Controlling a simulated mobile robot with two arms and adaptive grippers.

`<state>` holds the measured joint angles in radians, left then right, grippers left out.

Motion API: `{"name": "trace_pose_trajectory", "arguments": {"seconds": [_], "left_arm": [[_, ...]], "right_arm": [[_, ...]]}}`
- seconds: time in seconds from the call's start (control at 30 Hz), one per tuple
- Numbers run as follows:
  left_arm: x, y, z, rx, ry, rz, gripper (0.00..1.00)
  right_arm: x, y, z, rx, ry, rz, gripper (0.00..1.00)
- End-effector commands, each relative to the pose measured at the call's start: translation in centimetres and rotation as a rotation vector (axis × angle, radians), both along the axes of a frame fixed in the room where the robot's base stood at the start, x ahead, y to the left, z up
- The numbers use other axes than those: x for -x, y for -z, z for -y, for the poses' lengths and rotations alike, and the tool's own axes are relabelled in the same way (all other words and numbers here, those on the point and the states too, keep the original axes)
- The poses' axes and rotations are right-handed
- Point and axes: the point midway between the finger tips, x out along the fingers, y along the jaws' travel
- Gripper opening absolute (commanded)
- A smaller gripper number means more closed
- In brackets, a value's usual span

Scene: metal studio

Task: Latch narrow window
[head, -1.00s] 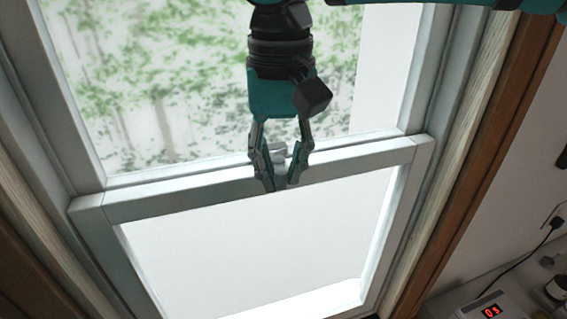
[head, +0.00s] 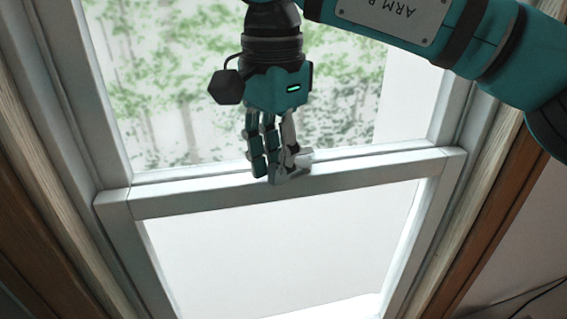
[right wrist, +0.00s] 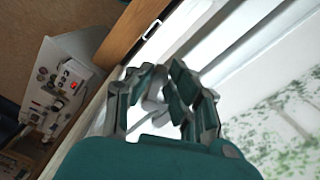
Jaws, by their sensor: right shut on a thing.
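The narrow window has a pale grey frame with a meeting rail (head: 380,163) running across the middle of the head view. A small light grey latch (head: 303,158) sits on top of this rail, partly hidden by my fingers. My right gripper (head: 272,178) reaches down from above and is shut on the latch, its fingertips at the rail. In the right wrist view the latch (right wrist: 154,97) shows between the two fingers of my right gripper (right wrist: 157,78). My left gripper is not in view.
Wooden trim (head: 492,190) and the side jambs border the window on both sides. Foliage shows through the upper pane. In the right wrist view a cluttered surface (right wrist: 62,85) with small items lies at the left, beside the wooden trim.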

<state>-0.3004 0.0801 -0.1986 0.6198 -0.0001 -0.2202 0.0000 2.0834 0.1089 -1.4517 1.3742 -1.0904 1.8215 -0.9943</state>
Motion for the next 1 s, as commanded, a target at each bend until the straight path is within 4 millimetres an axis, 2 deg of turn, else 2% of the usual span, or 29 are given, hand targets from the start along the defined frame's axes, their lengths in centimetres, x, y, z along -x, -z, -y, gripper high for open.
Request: {"name": "trace_pose_trajectory", "arguments": {"seconds": [0.2,0.5,1.0], "left_arm": [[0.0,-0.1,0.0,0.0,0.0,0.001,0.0],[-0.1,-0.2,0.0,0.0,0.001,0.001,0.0],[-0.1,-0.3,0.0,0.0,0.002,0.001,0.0]], "right_arm": [[-0.8,0.1,-0.7,0.0,0.188,-0.002,0.0],[-1.7,0.0,-1.2,0.001,0.376,-0.001,0.0],[-2.1,0.1,-1.3,0.002,0.467,-0.001,0.0]]}}
